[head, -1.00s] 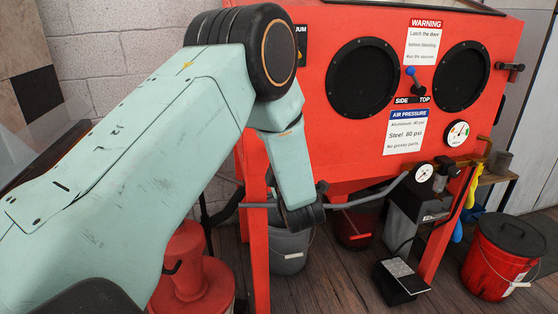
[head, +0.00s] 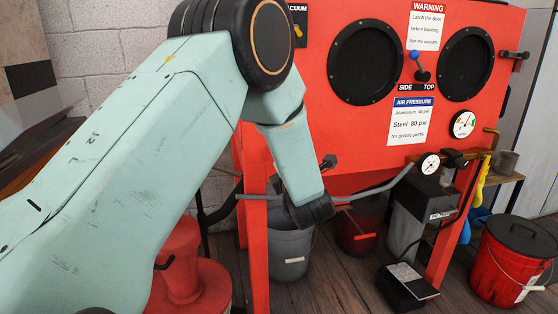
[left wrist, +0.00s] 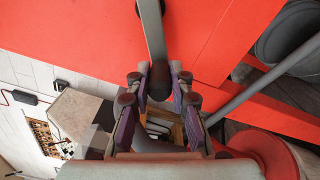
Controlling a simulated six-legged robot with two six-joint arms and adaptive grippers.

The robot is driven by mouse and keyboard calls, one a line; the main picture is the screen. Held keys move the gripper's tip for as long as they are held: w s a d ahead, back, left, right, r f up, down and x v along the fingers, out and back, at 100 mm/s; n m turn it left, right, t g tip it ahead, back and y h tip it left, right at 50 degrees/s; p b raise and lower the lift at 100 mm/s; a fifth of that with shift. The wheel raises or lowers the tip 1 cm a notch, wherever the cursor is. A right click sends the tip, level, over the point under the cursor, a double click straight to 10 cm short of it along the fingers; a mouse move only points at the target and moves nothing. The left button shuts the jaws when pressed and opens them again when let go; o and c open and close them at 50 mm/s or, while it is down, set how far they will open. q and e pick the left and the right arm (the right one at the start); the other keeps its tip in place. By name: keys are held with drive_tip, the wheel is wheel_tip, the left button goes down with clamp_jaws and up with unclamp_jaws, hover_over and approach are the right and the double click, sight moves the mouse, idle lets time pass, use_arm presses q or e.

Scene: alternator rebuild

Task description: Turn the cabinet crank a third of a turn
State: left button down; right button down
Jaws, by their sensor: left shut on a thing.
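The red cabinet (head: 345,130) fills the middle and right of the head view. In the left wrist view, a grey crank arm (left wrist: 152,30) comes down in front of the red cabinet panel and ends in a dark knob (left wrist: 159,82). My left gripper (left wrist: 159,86) is shut on that knob, with purple-padded fingers on both sides of it. My right gripper is in neither view.
A blue-knobbed lever (head: 421,73) sits between two round black ports on the cabinet front. A grey bucket (head: 290,258) stands under the cabinet. A red lidded bucket (head: 505,262) stands at right. A grey hose (head: 382,190) crosses under the cabinet.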

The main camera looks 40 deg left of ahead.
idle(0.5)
use_arm(q)
drive_tip(key=c, duration=1.2)
unclamp_jaws()
drive_tip(key=shift+o, duration=0.2)
drive_tip(key=v, duration=0.7)
drive_tip(key=shift+s+d, duration=0.15)
drive_tip(key=shift+d, duration=0.05)
